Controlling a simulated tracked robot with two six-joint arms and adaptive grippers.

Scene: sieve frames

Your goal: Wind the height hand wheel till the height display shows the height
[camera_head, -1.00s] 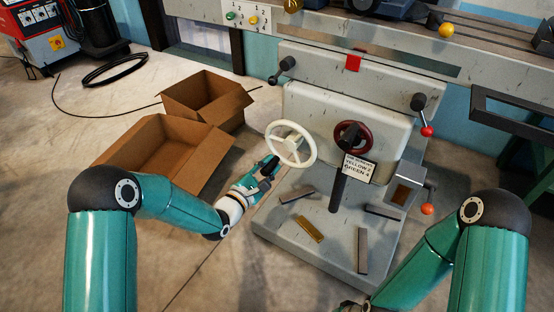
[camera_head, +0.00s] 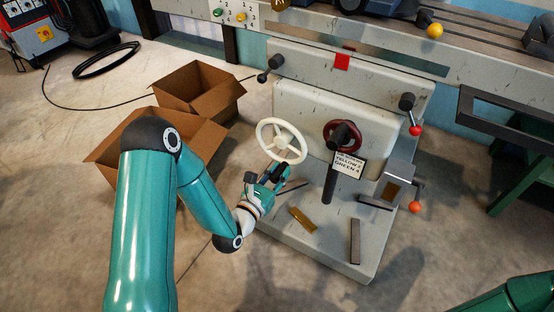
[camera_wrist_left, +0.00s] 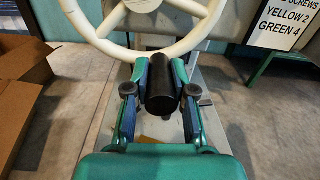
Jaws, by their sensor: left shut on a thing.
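A white hand wheel (camera_head: 298,151) with spokes is on the front of the grey machine. My left gripper (camera_head: 277,172) is at the lower rim of this wheel. In the left wrist view its two fingers are shut on the wheel's black handle (camera_wrist_left: 160,88), below the white rim (camera_wrist_left: 134,53). A second, dark red hand wheel (camera_head: 329,131) is to the right. I cannot tell from any label which wheel sets the height. I cannot make out a height display. My right gripper is out of view.
Open cardboard boxes (camera_head: 201,92) stand at left. Levers with red knobs (camera_head: 415,130) are at right.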

